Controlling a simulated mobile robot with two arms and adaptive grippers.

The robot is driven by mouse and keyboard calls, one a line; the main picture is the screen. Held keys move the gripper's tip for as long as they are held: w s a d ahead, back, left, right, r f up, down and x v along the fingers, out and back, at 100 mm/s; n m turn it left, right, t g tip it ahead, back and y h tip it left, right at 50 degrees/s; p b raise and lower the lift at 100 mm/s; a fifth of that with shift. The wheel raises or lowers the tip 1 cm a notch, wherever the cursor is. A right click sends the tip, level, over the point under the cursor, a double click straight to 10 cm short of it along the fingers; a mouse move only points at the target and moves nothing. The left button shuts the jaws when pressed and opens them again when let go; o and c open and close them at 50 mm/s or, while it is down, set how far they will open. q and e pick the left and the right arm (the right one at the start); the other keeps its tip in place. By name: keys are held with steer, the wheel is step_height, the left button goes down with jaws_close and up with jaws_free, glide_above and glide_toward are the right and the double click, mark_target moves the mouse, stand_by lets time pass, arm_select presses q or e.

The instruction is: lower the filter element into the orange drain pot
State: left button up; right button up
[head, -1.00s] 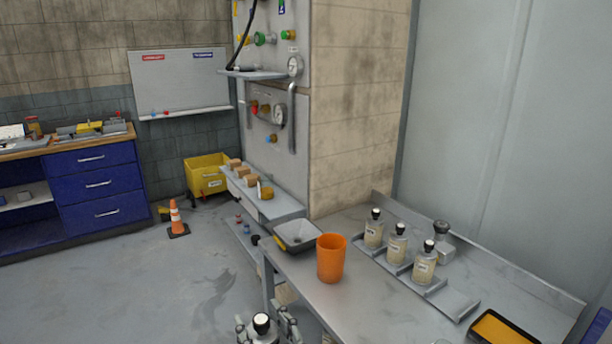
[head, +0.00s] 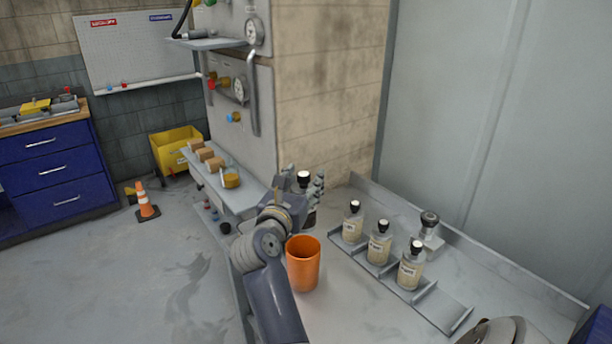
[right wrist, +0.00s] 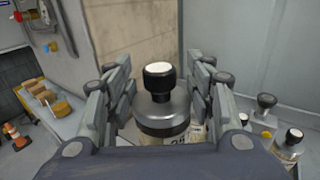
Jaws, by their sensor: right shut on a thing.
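The orange drain pot (head: 303,268) stands upright on the grey metal table. My right gripper (head: 304,184) is beyond the pot in the head view, with its wrist just over the pot's rim in the picture. It is shut on the filter element, which has a black knob (head: 303,178) with a white top. In the right wrist view the filter element (right wrist: 163,112) is upright between the fingers, with a grey metal cap and part of a label showing. Its lower part is hidden, and the pot does not show in that view. My left gripper is not in view.
Three similar labelled elements (head: 380,248) stand in a grey rack (head: 432,306) to the right of the pot. A grey fitting with a black knob (head: 429,228) is behind them. A shelf with tan blocks (head: 215,162) lies to the left. A wall stands behind the table.

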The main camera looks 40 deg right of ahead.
steer(key=shift+s+a+r, duration=0.25)
steer(key=shift+a+r, duration=0.05)
steer(key=shift+a, duration=0.15)
steer(key=shift+w+f+b, duration=0.1)
steer(key=shift+f+b, duration=0.2)
steer(key=shift+f, duration=0.1)
step_height(320, 180, down, 2)
steer(key=shift+f+b, duration=0.15)
steer(key=shift+b, duration=0.9)
steer(key=shift+f+b, duration=0.6)
steer(key=shift+f, duration=0.15)
steer(key=shift+f+b, duration=0.6)
steer(key=shift+f, duration=0.1)
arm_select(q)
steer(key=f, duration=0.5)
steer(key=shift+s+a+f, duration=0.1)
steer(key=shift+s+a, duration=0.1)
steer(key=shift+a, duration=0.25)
